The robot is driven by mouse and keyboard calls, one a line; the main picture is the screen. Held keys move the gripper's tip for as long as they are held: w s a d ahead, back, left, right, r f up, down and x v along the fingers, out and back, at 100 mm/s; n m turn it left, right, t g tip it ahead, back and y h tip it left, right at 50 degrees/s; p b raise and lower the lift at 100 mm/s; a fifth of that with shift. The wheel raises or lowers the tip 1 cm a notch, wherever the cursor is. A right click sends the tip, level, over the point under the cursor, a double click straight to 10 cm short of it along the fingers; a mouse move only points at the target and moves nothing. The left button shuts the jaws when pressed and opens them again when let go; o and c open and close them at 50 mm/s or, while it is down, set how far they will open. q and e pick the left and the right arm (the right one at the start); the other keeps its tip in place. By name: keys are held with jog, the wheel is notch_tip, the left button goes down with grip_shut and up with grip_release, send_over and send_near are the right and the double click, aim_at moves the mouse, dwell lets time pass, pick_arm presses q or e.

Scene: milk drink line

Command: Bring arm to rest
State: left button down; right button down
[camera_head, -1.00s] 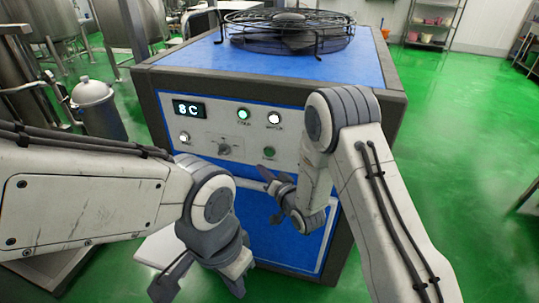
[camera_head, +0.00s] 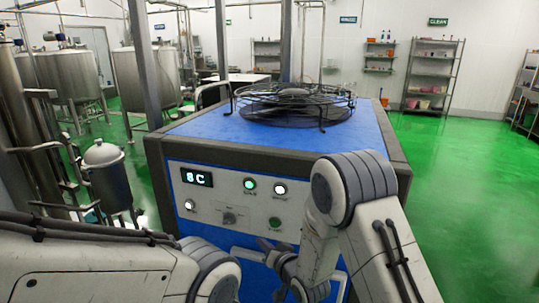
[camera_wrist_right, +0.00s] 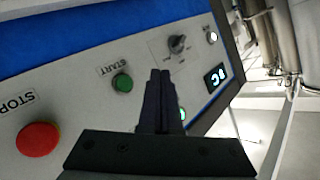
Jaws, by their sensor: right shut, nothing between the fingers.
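My right arm (camera_head: 365,200) reaches in from the right, bent at the elbow, in front of a blue and grey machine (camera_head: 188,240). My right gripper (camera_head: 276,262) is low in front of the machine's face, below the control panel. In the right wrist view its fingers (camera_wrist_right: 161,76) are together and hold nothing, with the panel (camera_wrist_right: 75,75) behind them. I cannot tell whether the fingertips touch the panel. My left arm (camera_head: 80,262) enters at the lower left; its gripper lies below the frame's edge.
The panel has a lit "8C" display (camera_head: 197,178), a knob (camera_head: 229,217), a green START button (camera_wrist_right: 122,83) and a red STOP button (camera_wrist_right: 38,139). A fan (camera_head: 292,103) tops the machine. A metal canister (camera_head: 107,178) stands left. Green floor (camera_head: 470,190) is open at right.

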jog(key=s+d+r+n+g+h, duration=0.2)
jog(key=s+r+g, duration=0.1)
jog(key=s, duration=0.9)
jog(key=s+d+r+n+g+h, duration=0.2)
jog(key=s+g, duration=0.3)
jog(key=s, duration=0.7)
jog(key=s+d+r+n+g+h, duration=0.1)
jog(key=s+r+n+g, duration=0.3)
jog(key=s, duration=0.8)
jog(key=shift+s+d+r+g+h+p, duration=0.3)
jog(key=shift+d+g+h+p, duration=0.1)
jog(key=shift+d, duration=0.1)
dwell(0.7)
